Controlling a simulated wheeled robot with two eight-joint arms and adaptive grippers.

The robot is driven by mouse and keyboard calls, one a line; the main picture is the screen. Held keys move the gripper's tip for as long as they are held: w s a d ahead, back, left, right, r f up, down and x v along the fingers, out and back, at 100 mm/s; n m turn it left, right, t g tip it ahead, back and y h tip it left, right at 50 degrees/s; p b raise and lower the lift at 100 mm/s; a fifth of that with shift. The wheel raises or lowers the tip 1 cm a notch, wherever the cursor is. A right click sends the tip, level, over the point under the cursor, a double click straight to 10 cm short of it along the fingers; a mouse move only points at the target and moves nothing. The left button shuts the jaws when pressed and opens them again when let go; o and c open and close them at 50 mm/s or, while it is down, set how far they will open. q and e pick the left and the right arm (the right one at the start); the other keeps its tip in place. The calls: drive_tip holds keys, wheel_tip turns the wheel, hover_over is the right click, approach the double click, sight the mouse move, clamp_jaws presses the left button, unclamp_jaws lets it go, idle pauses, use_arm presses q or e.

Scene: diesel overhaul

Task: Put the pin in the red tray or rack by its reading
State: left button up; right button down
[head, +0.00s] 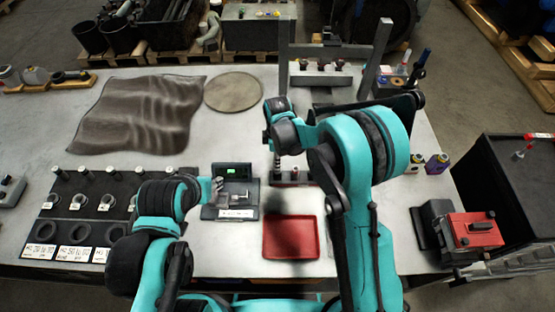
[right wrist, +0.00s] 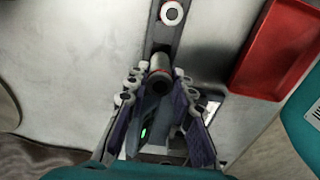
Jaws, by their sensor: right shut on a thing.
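My right gripper (right wrist: 160,95) is shut on the pin (right wrist: 159,64), a dark grey cylinder with a reddish band, seen nearly end-on in the right wrist view. In the head view this gripper (head: 276,138) hangs above the small dark rack (head: 302,178), and the arm hides part of it. The red tray (head: 291,238) lies flat on the bench in front and looks empty; it also shows in the right wrist view (right wrist: 281,50). The gauge (head: 234,172) has a lit green display. My left gripper (head: 215,188) is beside the gauge; its fingers are unclear.
A dark board (head: 92,185) with several pegs and rings and white labels stands at the left. A brown cloth (head: 140,112) and a round disc (head: 233,92) lie behind. A grey frame (head: 333,52) rises at the back. A red box (head: 474,231) sits at the right edge.

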drive_tip(key=shift+f, duration=0.1)
idle(0.3)
drive_tip(key=shift+f+b, duration=0.45)
drive_tip(key=shift+b, duration=0.2)
drive_tip(key=shift+f, duration=0.2)
drive_tip(key=shift+f+b, duration=0.45)
drive_tip(key=shift+b, duration=0.2)
drive_tip(key=shift+f, duration=0.1)
drive_tip(key=shift+f+b, duration=0.5)
drive_tip(key=shift+b, duration=0.15)
drive_tip(key=shift+f, duration=0.15)
drive_tip(key=shift+f+b, duration=0.45)
drive_tip(key=shift+b, duration=0.15)
drive_tip(key=shift+f, duration=0.1)
idle(0.4)
